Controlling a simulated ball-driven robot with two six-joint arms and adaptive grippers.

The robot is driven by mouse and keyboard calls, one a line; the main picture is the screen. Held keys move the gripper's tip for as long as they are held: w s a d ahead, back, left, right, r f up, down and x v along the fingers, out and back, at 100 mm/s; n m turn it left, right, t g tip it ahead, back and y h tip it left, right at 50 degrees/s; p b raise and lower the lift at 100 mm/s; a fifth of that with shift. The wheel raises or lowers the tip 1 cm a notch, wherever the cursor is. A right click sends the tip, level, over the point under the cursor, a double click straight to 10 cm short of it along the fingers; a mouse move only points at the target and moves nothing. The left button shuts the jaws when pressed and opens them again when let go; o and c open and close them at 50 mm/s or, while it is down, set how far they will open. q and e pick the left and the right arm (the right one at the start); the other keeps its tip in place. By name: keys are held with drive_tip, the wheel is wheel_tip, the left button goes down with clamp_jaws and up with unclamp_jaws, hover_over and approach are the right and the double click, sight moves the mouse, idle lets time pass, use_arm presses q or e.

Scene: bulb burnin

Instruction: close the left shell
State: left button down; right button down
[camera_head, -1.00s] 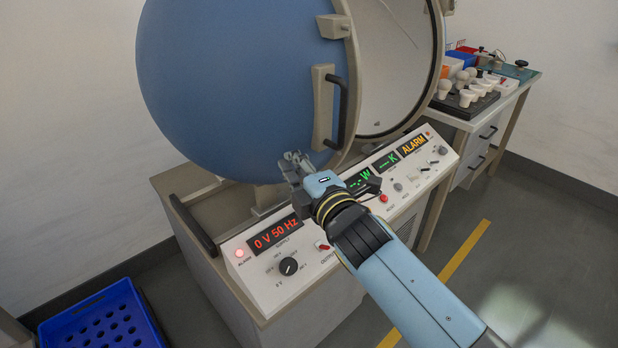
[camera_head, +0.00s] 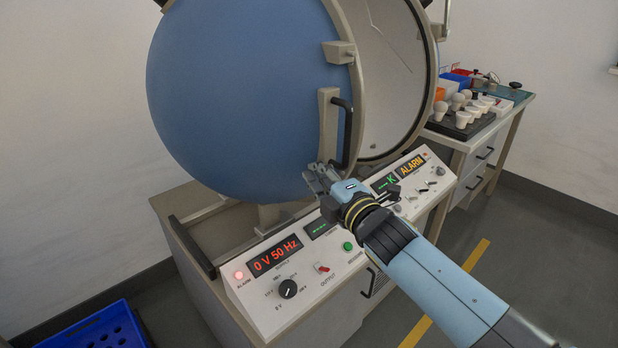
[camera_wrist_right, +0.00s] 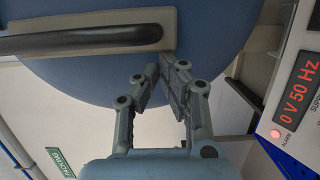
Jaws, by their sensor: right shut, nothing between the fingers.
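The left shell (camera_head: 235,105) is a big blue dome with a beige rim. It stands open in the head view, with the pale inside of the sphere (camera_head: 385,80) showing to its right. Its black bar handle (camera_head: 346,130) sits upright on a beige plate near the rim. The handle also shows in the right wrist view (camera_wrist_right: 80,40), lying across the upper left. My right gripper (camera_head: 318,177) is shut and empty, just below and left of the handle's lower end, in front of the blue surface. Its fingers (camera_wrist_right: 160,72) appear apart from the handle. My left gripper is out of view.
A sloped control panel (camera_head: 335,262) with displays, a knob and buttons lies under the shell and my right arm. A bench (camera_head: 478,135) with bulbs on a black tray (camera_head: 462,124) stands at the right. A blue crate (camera_head: 105,330) is on the floor at lower left.

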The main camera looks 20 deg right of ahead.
drive_tip(key=w+d, duration=0.2)
drive_tip(key=d, duration=0.5)
drive_tip(key=w+d+b, duration=0.1)
drive_tip(key=w+d, duration=0.1)
drive_tip(key=d, duration=0.5)
drive_tip(key=shift+w, duration=0.25)
drive_tip(key=shift+r, duration=0.1)
